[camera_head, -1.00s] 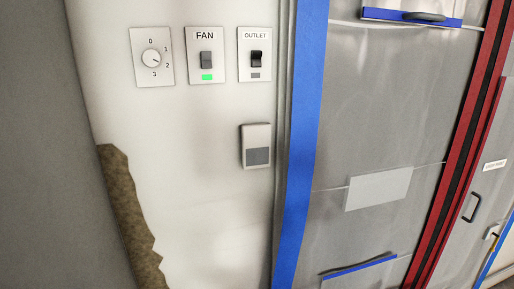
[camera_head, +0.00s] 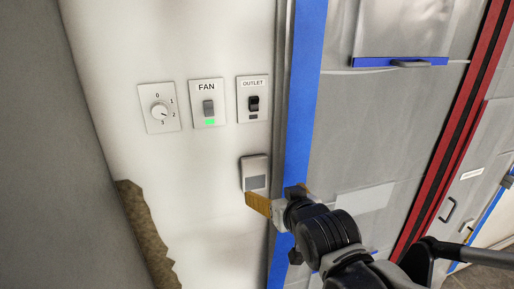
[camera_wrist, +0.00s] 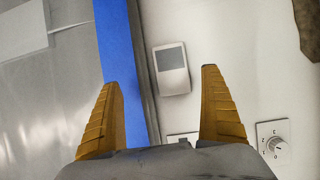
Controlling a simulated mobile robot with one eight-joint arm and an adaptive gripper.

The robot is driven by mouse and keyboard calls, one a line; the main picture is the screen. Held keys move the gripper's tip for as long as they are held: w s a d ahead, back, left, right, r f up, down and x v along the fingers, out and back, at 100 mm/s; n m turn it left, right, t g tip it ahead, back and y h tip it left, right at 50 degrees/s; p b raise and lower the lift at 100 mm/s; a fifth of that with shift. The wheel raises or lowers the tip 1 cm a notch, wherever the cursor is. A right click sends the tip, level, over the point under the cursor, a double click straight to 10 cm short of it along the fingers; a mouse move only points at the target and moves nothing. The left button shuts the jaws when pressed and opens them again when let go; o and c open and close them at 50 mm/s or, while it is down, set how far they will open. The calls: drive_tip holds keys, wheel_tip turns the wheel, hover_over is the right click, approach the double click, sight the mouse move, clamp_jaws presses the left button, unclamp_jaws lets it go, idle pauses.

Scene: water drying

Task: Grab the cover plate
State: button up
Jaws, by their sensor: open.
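A pale wall-mounted box (camera_head: 255,170) with a grey lower panel sits below the switches; it is the likeliest cover plate, though no label shows. In the wrist view the box (camera_wrist: 171,70) appears between and beyond the fingertips, nearer the right one. My gripper (camera_head: 278,198) is open, with its orange finger just below the box in the head view. In the wrist view my gripper (camera_wrist: 158,80) has its two orange fingers spread wide, with nothing held between them. The gap between fingertips and wall cannot be judged exactly.
Above the box are a dial (camera_head: 159,113), a FAN switch (camera_head: 208,108) with a green light, and an OUTLET switch (camera_head: 253,103). Blue tape (camera_head: 306,90) edges a plastic sheet (camera_head: 375,130) on the right. Damaged wall (camera_head: 147,235) is at lower left.

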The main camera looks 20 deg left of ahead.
sight(255, 176)
drive_tip(key=shift+y, duration=0.3)
drive_tip(key=x, duration=0.4)
drive_tip(key=a+r+x, duration=0.1)
drive_tip(key=x, duration=0.6)
drive_tip(key=shift+w+a+r+b, duration=0.1)
drive_tip(key=shift+a+r+b, duration=0.1)
drive_tip(key=shift+a+b, duration=0.3)
drive_tip(key=shift+r, duration=0.1)
drive_tip(key=c, duration=1.3)
